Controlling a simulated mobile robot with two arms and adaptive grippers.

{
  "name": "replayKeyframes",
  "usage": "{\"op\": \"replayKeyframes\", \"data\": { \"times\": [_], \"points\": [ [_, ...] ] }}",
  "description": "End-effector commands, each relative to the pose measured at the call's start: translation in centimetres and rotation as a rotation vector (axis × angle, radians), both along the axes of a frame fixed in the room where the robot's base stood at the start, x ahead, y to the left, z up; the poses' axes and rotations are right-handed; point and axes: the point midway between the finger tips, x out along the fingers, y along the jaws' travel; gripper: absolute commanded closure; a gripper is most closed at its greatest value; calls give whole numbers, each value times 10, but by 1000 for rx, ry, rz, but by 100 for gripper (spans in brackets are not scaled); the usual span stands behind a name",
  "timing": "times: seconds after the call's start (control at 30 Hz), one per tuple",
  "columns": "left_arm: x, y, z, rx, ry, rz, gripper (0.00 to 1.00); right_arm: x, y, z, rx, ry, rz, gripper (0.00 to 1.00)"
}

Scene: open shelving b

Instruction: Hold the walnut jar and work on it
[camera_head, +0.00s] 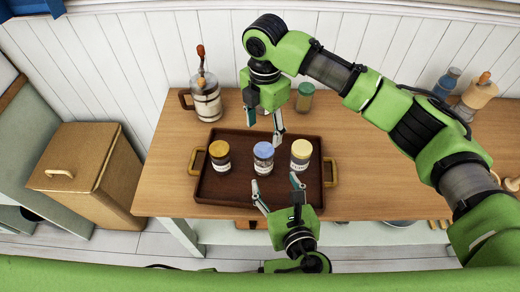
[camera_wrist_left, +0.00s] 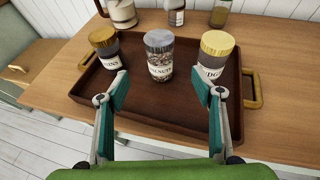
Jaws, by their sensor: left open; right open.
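The walnut jar (camera_head: 263,160) has a blue lid and stands upright in the middle of a dark brown tray (camera_head: 225,194). In the left wrist view the jar (camera_wrist_left: 159,62) shows dark contents and a white label. My left gripper (camera_head: 276,183) is open in front of the jar, its fingers pointing at it and apart from it; in the left wrist view its fingertips (camera_wrist_left: 161,86) spread wider than the jar. My right gripper (camera_head: 265,120) comes from above and behind, open, its fingers near the tray's back edge and apart from the jar.
A dark jar with a yellow lid (camera_head: 220,158) stands left of the walnut jar; a pale jar with a yellow lid (camera_head: 301,154) stands right. The tray's front is bare.

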Motion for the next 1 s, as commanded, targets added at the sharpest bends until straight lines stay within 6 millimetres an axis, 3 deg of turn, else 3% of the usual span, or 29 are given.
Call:
{"op": "replayKeyframes", "data": {
  "times": [0.47, 1.0],
  "points": [
    [10, 3, -5, 1, 0, 1, 39, 0, 0, 0, 0, 0, -1, 44],
    [98, 26, -42, 3, 1, 1, 39, 0, 0, 0, 0, 0, -1, 44]
  ]
}}
